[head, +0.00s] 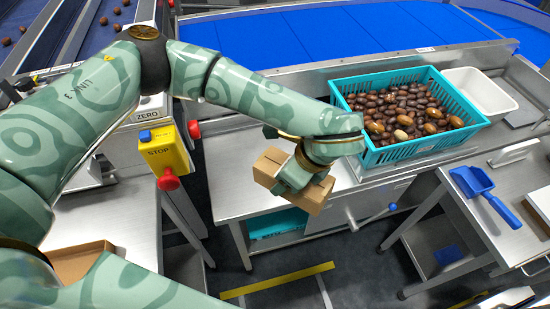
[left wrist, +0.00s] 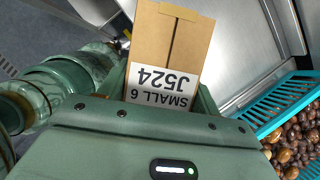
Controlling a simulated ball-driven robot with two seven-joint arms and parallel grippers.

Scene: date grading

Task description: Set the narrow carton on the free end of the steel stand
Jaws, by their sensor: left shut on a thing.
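The narrow carton (head: 268,166) is brown cardboard, and its white label reads "SMALL 6 J524" in the left wrist view (left wrist: 165,50). My left gripper (head: 300,176) is shut on it, with a jaw on either side. The gripper hides the carton's middle in the head view. The steel stand (head: 226,178) carries a teal crate of dates (head: 345,92) on its right part. Its left end is bare. The carton shows over the stand's front edge, left of the crate; I cannot tell whether it touches the top. My right gripper is not in view.
A white tub (head: 480,90) stands right of the crate. A blue scoop (head: 476,183) lies on a steel table at the right. A yellow stop box (head: 163,150) with red buttons stands left of the stand. A blue conveyor (head: 330,40) runs behind.

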